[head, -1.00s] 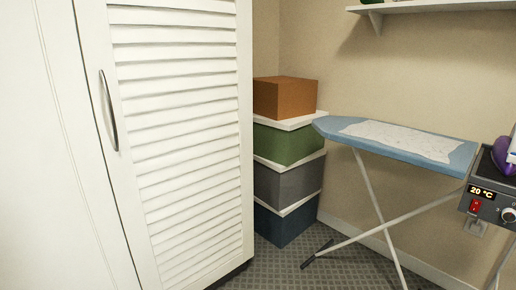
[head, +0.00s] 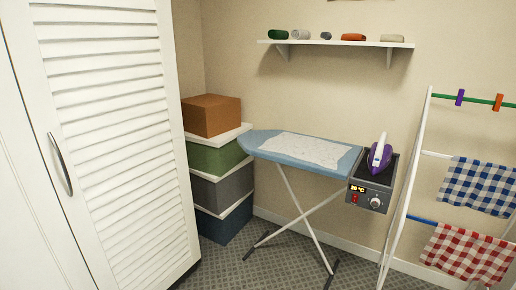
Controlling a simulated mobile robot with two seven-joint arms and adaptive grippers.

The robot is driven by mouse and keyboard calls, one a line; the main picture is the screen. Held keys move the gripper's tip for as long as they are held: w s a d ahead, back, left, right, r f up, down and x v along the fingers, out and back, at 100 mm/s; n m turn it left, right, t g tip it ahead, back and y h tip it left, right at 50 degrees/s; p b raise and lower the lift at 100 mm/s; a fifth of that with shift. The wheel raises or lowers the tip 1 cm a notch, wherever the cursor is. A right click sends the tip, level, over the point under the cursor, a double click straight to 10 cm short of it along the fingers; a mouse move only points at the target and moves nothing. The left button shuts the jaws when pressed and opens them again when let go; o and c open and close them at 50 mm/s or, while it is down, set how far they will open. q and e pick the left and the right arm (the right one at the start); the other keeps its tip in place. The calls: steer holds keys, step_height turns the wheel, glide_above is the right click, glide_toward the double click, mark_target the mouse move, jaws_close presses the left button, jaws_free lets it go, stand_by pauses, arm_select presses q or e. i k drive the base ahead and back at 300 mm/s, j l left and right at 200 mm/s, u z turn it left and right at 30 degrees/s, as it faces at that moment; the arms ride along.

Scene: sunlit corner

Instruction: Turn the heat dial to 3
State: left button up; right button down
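The heat dial (head: 376,203) is a round pale knob on the front of a dark control box (head: 366,195) at the right end of the ironing board (head: 255,144). I cannot read its setting from here. Left of it are a lit display (head: 358,188), too small to read surely now, and a red switch (head: 354,198). A purple and white iron (head: 380,155) stands on the dark top of the box. A white patterned cloth (head: 300,149) lies on the blue board. Neither of my grippers is in view.
A white louvred cabinet (head: 110,130) fills the left. Stacked boxes (head: 219,190) stand beside the board. A drying rack (head: 405,190) with checked cloths (head: 478,186) is close on the right. A wall shelf (head: 336,43) holds rolled items. Grey floor lies in front.

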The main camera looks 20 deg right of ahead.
mark_target(375, 202)
steer(key=z, duration=1.4)
